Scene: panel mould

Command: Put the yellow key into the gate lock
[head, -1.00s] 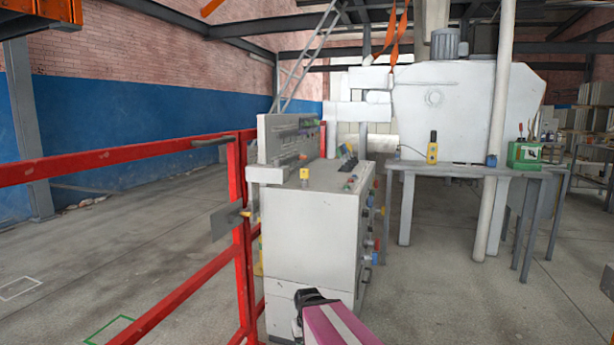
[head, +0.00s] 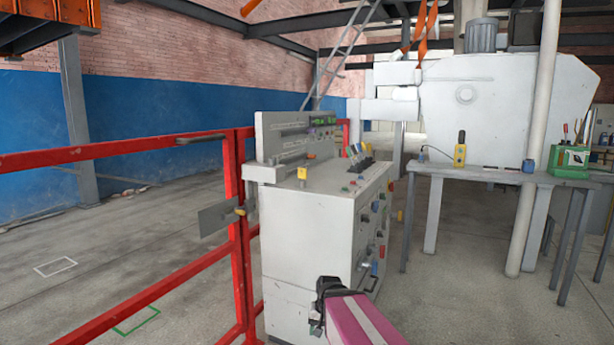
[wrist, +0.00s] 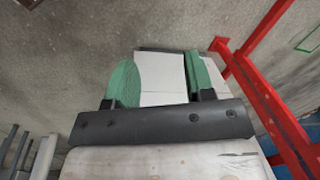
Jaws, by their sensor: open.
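A small yellow piece (head: 302,173), which looks like the yellow key, stands at the near left corner of the grey control cabinet's top. Its exact shape is too small to tell. On the red gate post is a grey plate (head: 215,218) with a small yellowish part (head: 241,211), which looks like the gate lock. My gripper (head: 324,290) is low in front of the cabinet, below and apart from the yellow piece. In the wrist view my gripper (wrist: 160,82) has its two green fingers spread, with nothing held between them. The key cannot be made out there.
The grey cabinet (head: 310,230) has knobs and buttons on its top and right side. Red railings (head: 130,150) run along the left, close to the cabinet. A table (head: 480,174) with a yellow controller and green box stands right. Floor between cabinet and table is clear.

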